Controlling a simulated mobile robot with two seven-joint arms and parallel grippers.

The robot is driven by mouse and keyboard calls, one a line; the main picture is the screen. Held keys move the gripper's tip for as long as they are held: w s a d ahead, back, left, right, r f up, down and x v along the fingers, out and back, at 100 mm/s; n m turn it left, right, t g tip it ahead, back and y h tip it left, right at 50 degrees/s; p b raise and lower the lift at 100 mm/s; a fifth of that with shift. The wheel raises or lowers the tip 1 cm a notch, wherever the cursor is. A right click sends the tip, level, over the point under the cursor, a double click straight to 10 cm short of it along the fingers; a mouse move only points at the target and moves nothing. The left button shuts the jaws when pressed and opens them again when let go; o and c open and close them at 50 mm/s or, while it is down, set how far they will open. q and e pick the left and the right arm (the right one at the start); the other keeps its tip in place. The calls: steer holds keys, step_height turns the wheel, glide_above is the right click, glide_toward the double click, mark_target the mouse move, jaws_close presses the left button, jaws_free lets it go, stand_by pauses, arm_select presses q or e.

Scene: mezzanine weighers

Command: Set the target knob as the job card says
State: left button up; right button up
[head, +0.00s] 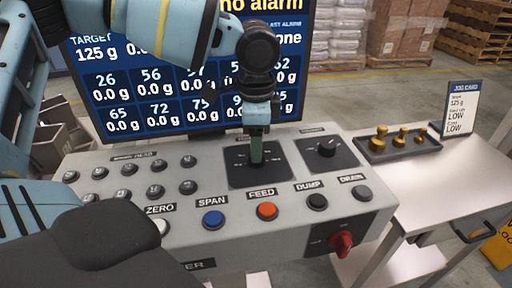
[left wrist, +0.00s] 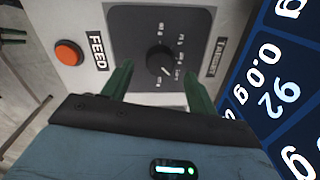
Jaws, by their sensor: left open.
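The target knob (left wrist: 160,63) is a round black knob on a dark square plate marked TARGET, with small white scale marks; I cannot read its setting. My left gripper (head: 257,155) comes down over this plate (head: 238,178) in the head view and hides the knob there. It is open. In the left wrist view its two green fingers stand either side of the knob, with gaps visible between them and it. My right gripper is not in view.
A second black knob (head: 327,147) sits on a plate to the right. FEED (head: 267,210), SPAN (head: 213,219) and other buttons line the front, with a red switch (head: 342,242) below. Behind, the screen (head: 120,100) shows target 125 g. Brass weights (head: 381,138) stand on the side table.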

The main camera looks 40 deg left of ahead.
arm_select(q)
steer(key=shift+s+r, duration=0.1)
steer(key=shift+r, duration=2.2)
steer(key=shift+d, duration=0.1)
